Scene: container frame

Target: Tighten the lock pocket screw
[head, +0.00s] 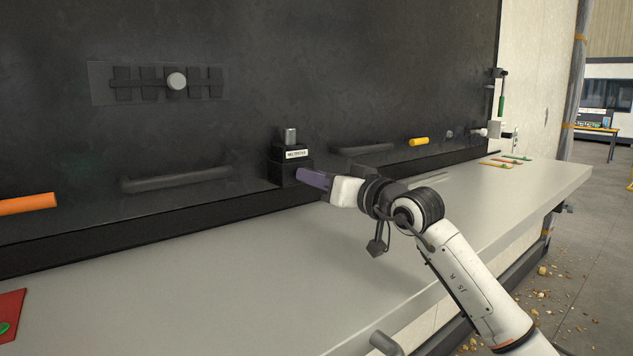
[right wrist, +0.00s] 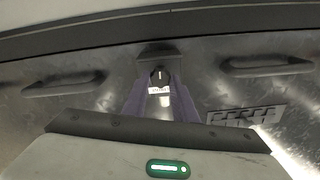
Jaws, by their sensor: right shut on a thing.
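The lock pocket is a small dark block with a white label (head: 296,153) and a grey cylinder (head: 290,135) on top, at the foot of the black panel in the head view. My right gripper (head: 302,176) reaches its lower front from the right, purple fingers against the block. The fingers hide the screw in the head view. My left gripper is out of view.
A dark handle (head: 175,180) lies left of the pocket and another (head: 362,149) right of it. An orange bar (head: 27,204) is at far left, a yellow one (head: 419,141) at right. The grey bench top (head: 200,285) is mostly clear in front.

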